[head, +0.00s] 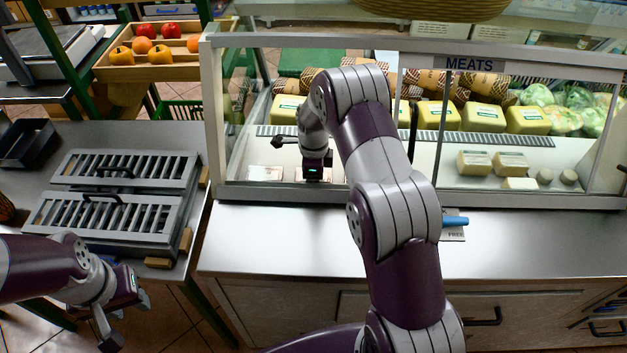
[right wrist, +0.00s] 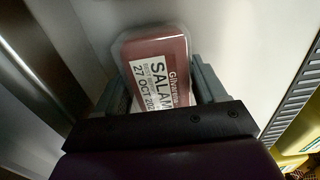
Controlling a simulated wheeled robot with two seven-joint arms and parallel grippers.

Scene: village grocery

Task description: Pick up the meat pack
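A salami pack (right wrist: 152,72), reddish with a white date label, lies between the two fingers of my right gripper (right wrist: 158,75) in the right wrist view. The fingers flank it closely; I cannot tell whether both press on it. Part of its near end is hidden by the gripper's body. In the head view my right gripper (head: 314,174) is low inside the glass meat case, at the front left. A flat pale pack (head: 265,173) lies to its left there. My left gripper (head: 128,320) is open and empty, low at the left, outside the case.
The glass case (head: 520,197) has a front frame and panes close around my right arm. Yellow packs (head: 528,120) and small pale blocks (head: 474,163) stand inside. A steel counter (head: 290,245) lies in front, with a blue-handled thing (head: 455,221). Grey racks (head: 110,215) stand left.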

